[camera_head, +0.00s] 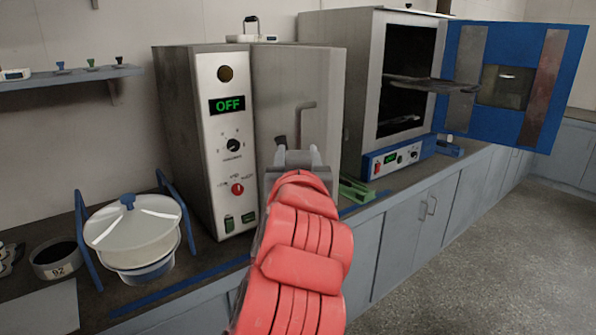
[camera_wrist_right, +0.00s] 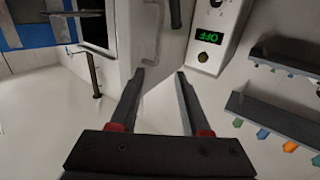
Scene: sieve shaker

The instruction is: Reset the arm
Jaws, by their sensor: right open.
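My right gripper (camera_head: 299,160) is raised in front of the closed door of a grey cabinet device (camera_head: 200,130) whose display reads OFF. The red padded arm behind it covers part of the counter. In the right wrist view the two dark fingers of my right gripper (camera_wrist_right: 161,82) are apart with nothing between them. The door handle (camera_wrist_right: 152,35) and the OFF display (camera_wrist_right: 215,22) lie beyond the fingertips, apart from them. My left gripper is in neither view.
A lidded white pot (camera_head: 132,235) stands between blue rails on the counter's left. A labelled dark bowl (camera_head: 58,258) is beside it. An oven (camera_head: 375,90) with its blue door (camera_head: 510,85) wide open is at right. A wall shelf (camera_head: 70,80) is at left. Floor at right is clear.

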